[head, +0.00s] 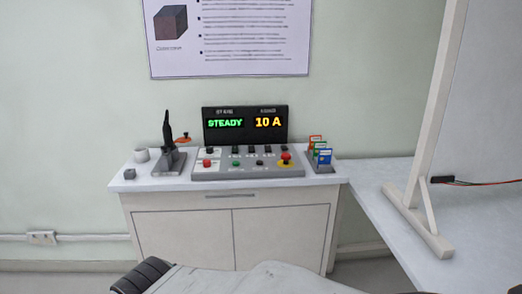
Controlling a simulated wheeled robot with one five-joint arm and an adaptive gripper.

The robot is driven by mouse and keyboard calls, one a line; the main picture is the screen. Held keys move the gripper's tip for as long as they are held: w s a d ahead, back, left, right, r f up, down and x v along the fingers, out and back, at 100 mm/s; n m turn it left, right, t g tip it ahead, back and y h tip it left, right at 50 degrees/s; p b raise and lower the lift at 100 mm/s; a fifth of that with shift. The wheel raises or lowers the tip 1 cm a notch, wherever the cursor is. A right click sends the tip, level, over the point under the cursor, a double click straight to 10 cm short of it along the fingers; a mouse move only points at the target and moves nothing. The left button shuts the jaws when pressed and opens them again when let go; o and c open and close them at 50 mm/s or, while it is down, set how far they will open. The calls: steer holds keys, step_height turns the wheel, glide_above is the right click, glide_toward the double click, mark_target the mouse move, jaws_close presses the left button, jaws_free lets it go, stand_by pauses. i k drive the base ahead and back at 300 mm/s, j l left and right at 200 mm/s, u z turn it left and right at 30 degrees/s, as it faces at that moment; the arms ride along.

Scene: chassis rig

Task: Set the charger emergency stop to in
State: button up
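A grey control console (247,175) sits on the white cabinet top against the wall. At its right end is a red mushroom button on a yellow base (286,159), which looks like the emergency stop. It is too small here to tell whether it is pressed in or out. A red knob (207,163) is on the console's left part, with a green button (236,163) to its right. The display (245,124) behind the console reads "STEADY" in green and "10 A" in orange.
On the cabinet (225,238), a black lever-like device (170,150) stands left of the console, beside a white cup (141,155) and small dark block (130,174). A card rack (321,155) stands right. A white table (410,215) with an upright frame (440,110) adjoins on the right.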

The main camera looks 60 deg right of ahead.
mark_target(286, 157)
steer(key=i+l+u, duration=0.1)
steer(key=l, duration=0.25)
steer(key=i+l+u, duration=0.1)
steer(key=l, duration=0.3)
steer(key=i+l+u, duration=0.1)
steer(key=l, duration=0.3)
steer(key=i+l+u, duration=0.1)
steer(key=l, duration=0.3)
